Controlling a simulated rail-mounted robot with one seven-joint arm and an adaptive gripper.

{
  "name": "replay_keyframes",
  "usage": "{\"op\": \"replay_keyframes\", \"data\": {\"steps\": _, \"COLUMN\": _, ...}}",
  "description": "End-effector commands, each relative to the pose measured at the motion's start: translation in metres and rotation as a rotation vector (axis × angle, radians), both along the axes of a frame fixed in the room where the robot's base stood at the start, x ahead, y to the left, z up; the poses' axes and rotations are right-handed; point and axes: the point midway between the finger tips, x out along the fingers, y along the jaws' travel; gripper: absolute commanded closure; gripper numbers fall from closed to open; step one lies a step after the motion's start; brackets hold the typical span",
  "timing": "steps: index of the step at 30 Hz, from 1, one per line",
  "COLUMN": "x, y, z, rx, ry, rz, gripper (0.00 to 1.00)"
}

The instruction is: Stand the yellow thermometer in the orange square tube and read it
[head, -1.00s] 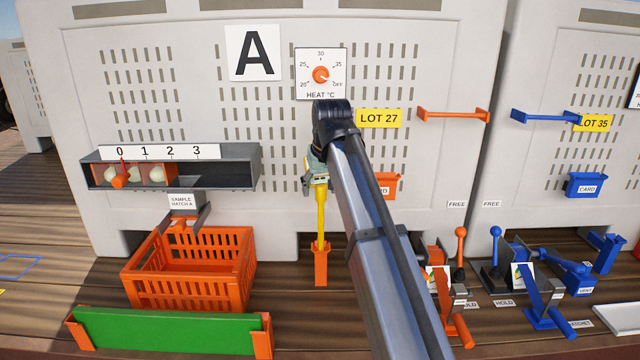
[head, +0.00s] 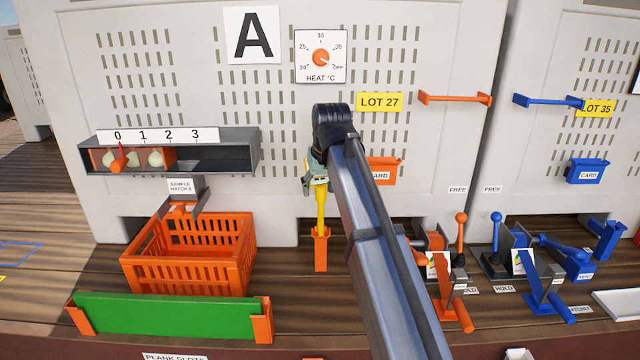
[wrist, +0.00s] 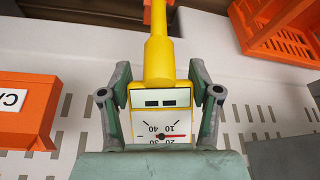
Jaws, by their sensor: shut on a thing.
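The yellow thermometer (head: 320,210) is upright, its stem reaching down into the top of the orange square tube (head: 321,252) on the deck. How deep the tip sits inside is hidden. My gripper (head: 318,180) is shut on the thermometer's head, above the tube. In the wrist view, my gripper (wrist: 160,105) has a finger on each side of the head, and the yellow stem (wrist: 159,50) runs away towards the tube (wrist: 147,12). The white dial (wrist: 160,120) appears upside down with a red needle; its lower part is hidden, and I cannot tell an exact reading.
An orange crate (head: 190,270) and a green plank (head: 165,318) stand left of the tube. A sample hatch (head: 184,190) is above the crate. Orange levers (head: 461,235) are to the right. A heat dial (head: 320,57) is on the wall above.

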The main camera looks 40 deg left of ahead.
Motion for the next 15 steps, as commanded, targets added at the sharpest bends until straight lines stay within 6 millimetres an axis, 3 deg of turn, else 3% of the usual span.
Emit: {"op": "replay_keyframes", "data": {"steps": 15, "x": 0.0, "y": 0.0, "z": -0.025, "rx": -0.001, "ry": 0.001, "rz": 0.0, "gripper": 0.94}}
